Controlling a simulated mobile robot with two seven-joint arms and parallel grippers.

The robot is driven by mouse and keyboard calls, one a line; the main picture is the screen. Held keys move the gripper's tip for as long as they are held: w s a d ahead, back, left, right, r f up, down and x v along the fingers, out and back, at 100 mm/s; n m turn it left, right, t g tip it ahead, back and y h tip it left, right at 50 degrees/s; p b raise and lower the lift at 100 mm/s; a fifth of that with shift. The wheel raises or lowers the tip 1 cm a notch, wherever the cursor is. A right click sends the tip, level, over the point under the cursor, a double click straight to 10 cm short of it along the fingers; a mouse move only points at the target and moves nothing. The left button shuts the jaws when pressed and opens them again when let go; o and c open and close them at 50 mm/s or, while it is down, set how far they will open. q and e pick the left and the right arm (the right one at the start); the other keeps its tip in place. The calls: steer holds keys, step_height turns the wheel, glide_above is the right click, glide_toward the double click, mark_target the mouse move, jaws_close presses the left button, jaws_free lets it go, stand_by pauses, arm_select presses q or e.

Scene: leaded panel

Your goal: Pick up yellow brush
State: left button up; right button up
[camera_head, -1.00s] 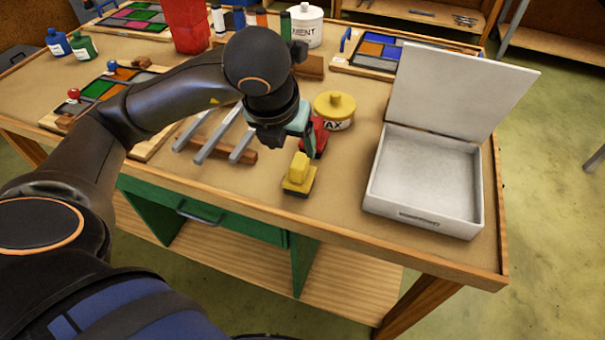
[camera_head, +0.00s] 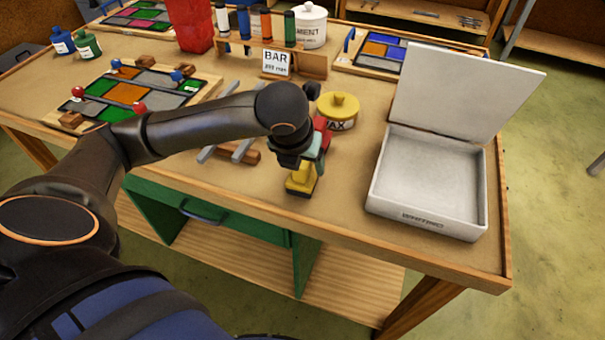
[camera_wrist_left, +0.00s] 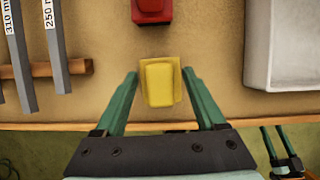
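The yellow brush (camera_head: 302,181) stands on the workbench near its front edge, partly hidden by my left gripper in the head view. In the left wrist view the yellow brush (camera_wrist_left: 160,82) shows from above, between and just beyond the two green fingers. My left gripper (camera_head: 306,168) points down over the brush. In the left wrist view the left gripper (camera_wrist_left: 163,82) is open, with a gap on each side of the brush. My right gripper is not clearly seen in the head view.
A red brush-like block (camera_wrist_left: 151,10) sits just behind the yellow one. An open white box (camera_head: 426,183) stands to the right. Lead bars (camera_head: 243,151) on a wooden rest lie to the left. A wax tin (camera_head: 338,110) stands behind.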

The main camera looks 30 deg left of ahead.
arm_select(q)
jaws_close()
arm_select(e)
steer(key=shift+r, duration=0.15)
arm_select(q)
steer(key=shift+r, duration=0.15)
stand_by(0.5)
steer(key=shift+r, duration=0.65)
steer(key=s+d+r+b, duration=0.4)
steer(key=s+d+r, duration=0.2)
steer(key=s+r, duration=0.5)
steer(key=shift+s+d+r+b, duration=0.25)
steer(key=shift+s+d+b, duration=0.1)
steer(key=shift+s, duration=0.3)
arm_select(e)
steer(key=shift+w+a+f+y, duration=0.15)
steer(key=shift+w+a+f, duration=0.15)
steer(key=shift+a+f, duration=0.35)
steer(key=shift+w+a+f+y, duration=0.15)
steer(key=shift+w+a+f, duration=0.15)
steer(key=shift+a+f, duration=0.3)
